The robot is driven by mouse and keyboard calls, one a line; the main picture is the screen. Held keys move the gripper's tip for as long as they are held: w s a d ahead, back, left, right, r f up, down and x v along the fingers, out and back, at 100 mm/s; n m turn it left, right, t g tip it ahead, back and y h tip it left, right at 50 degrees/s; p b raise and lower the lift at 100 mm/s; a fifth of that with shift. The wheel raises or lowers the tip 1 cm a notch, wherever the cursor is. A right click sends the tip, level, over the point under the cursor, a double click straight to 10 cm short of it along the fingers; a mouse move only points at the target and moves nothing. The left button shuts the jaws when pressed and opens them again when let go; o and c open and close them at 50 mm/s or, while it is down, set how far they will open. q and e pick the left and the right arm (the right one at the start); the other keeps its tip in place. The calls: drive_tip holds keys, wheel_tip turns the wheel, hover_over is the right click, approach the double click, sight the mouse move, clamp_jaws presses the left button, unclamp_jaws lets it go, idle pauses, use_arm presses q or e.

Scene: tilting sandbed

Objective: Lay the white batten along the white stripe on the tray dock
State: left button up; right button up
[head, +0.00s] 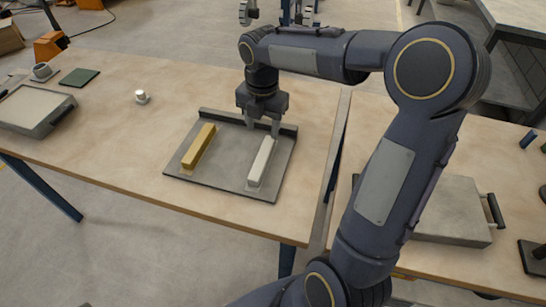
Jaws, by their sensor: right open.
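The white batten (261,162) lies lengthwise on the right part of the grey tray dock (226,174), its long side running from the back edge toward the front. A little pale marking shows at its near end; the rest of any white stripe under it is hidden. A yellow batten (199,146) lies on the left part of the dock, roughly parallel to it. My right gripper (262,128) is open, fingers pointing down at the far end of the white batten; I cannot tell whether they touch it. My left gripper is not in view.
The dock has a raised dark back edge. A small white knob-like piece (141,97), a green pad (79,77) and a sand-coloured tray (33,108) are on the left. A gap splits the tables right of the dock. A grey handled box (447,211) sits on the right table.

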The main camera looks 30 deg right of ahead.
drive_tip(key=s+a+r+m+t+y, duration=0.1)
drive_tip(key=s+a+m+t, duration=0.1)
drive_tip(key=s+m, duration=0.8)
drive_tip(key=s+a+m+t+y+p, duration=0.1)
drive_tip(key=s+a+m, duration=0.4)
drive_tip(key=s+m, duration=0.6)
drive_tip(key=m+t+y, duration=0.1)
drive_tip(key=m+t, duration=0.1)
drive_tip(key=m, duration=0.3)
drive_tip(key=shift+r+y, duration=0.3)
drive_tip(key=shift+r, duration=0.05)
drive_tip(key=shift+f, duration=0.15)
drive_tip(key=shift+c, duration=0.2)
